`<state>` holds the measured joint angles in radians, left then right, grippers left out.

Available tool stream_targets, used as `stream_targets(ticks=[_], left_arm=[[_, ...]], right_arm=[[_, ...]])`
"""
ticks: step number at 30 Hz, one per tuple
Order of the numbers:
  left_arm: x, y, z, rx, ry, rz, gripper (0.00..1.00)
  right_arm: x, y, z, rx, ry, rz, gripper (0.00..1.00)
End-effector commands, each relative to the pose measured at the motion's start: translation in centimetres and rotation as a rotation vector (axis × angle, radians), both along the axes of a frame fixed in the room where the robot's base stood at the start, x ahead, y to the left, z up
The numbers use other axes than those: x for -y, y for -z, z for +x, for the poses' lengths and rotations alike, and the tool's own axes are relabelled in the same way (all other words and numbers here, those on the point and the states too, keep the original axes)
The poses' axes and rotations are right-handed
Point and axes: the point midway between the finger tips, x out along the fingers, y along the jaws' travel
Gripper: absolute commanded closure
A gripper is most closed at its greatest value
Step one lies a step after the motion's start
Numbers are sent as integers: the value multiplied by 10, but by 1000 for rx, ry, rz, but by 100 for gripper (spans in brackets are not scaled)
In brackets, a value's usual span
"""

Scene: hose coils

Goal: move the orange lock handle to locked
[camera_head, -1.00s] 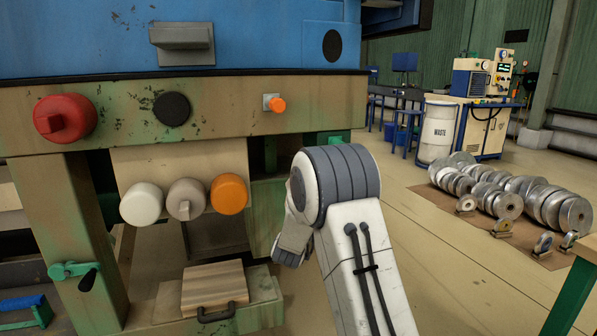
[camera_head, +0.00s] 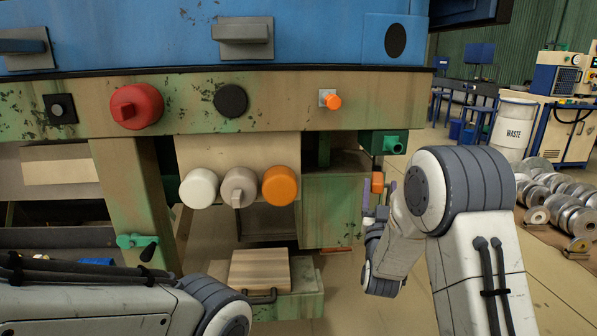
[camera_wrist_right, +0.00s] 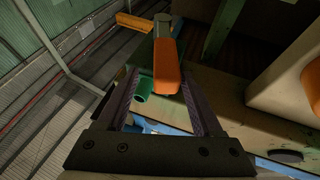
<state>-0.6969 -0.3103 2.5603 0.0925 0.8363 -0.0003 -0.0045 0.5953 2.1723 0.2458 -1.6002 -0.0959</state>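The orange lock handle (camera_head: 377,182) shows as a small orange piece below a green fitting on the right side of the machine in the head view. In the right wrist view it is an orange grip (camera_wrist_right: 168,68) on a grey stem, between my right gripper's fingertips. My right gripper (camera_head: 374,200) points up at it. Its fingers (camera_wrist_right: 161,75) are apart on either side of the handle, with a visible gap at least on the left. Contact on the right cannot be told. My left arm shows at lower left, but its gripper is out of view.
The machine front (camera_head: 270,115) carries a red knob (camera_head: 137,106), a black knob (camera_head: 231,101), a small orange button (camera_head: 333,101), and white, beige and orange (camera_head: 279,185) round knobs. A green fitting (camera_head: 385,144) is just above the handle.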

Motion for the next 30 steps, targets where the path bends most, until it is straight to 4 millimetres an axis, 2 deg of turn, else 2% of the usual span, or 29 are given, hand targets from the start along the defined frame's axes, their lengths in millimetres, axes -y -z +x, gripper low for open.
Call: stream_targets(ticks=[10, 12, 21, 30], left_arm=[[0, 2, 0, 0, 0, 0, 50], [0, -19, 0, -1, 0, 1, 50], [0, -68, 0, 0, 0, 0, 50], [0, -117, 0, 0, 0, 0, 50]], right_arm=[[-16, 26, -59, -3, -1, 0, 32], [-25, 5, -56, -36, -25, 16, 32], [-68, -23, -46, -255, -143, 76, 32], [-113, -50, -54, -475, -257, 110, 32]])
